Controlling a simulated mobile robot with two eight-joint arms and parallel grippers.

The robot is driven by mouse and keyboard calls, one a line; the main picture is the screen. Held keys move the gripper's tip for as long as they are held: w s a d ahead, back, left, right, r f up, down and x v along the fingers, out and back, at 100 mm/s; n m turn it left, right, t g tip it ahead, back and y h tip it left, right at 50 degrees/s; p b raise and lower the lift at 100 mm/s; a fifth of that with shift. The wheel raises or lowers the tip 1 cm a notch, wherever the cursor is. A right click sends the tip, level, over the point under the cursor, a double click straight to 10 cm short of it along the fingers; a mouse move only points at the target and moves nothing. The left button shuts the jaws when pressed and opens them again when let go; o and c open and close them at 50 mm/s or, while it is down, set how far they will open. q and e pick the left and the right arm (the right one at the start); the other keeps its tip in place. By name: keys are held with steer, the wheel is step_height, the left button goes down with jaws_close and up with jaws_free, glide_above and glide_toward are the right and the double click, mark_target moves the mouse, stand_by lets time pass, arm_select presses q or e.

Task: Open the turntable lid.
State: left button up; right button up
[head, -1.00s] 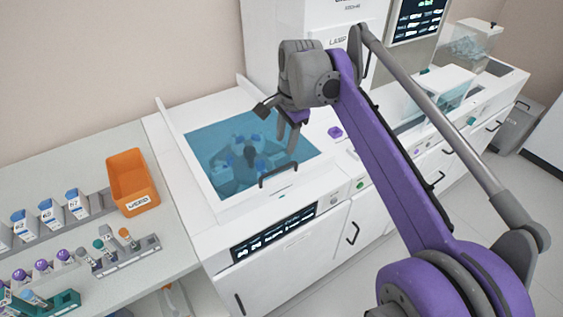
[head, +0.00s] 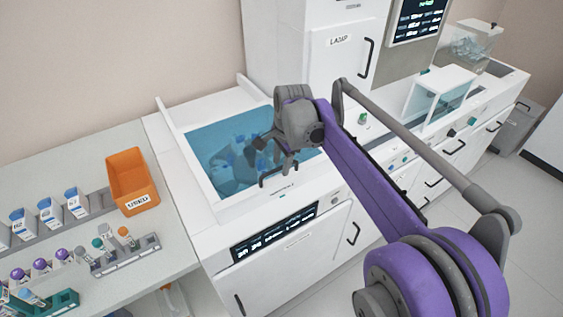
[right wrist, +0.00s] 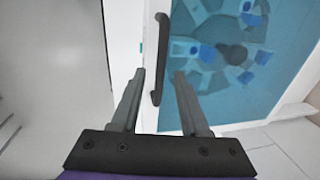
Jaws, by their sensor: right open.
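The turntable lid (head: 207,150) is a see-through blue panel, lying flat over the well in the white machine. Blue turntable parts show through it. Its dark bar handle (head: 267,182) is at the front edge, partly hidden by my right gripper (head: 280,167). In the right wrist view the handle (right wrist: 157,50) runs upright in the picture, between the lines of the two open fingers (right wrist: 159,75). Nothing is held. I cannot tell whether the fingers touch the handle. My left gripper is out of view.
An orange bin (head: 130,178) and tube racks (head: 125,255) stand on the bench at left. A tall white cabinet (head: 325,60) rises behind my right arm.

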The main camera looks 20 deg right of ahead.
jaws_close()
stand_by(1.3)
